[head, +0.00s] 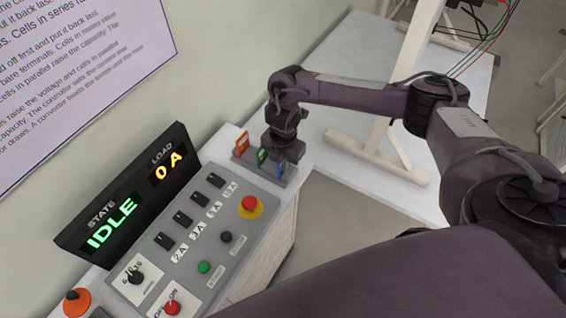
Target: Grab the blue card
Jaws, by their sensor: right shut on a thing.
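A small blue card (281,168) stands at the right end of a grey card holder (267,172). My right gripper (281,158) points down over that end of the holder and is shut on the blue card, which still appears to be at the holder. The fingertips are small and partly hidden. A green card (262,156) and an orange card (243,141) stand to the left in the same holder. My left gripper is not in view.
A grey control panel (190,232) with switches and buttons lies left of the holder, with a display (128,193) reading IDLE and 0 A behind it. A white stand (385,150) is at the right. An orange knob (77,302) is at the lower left.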

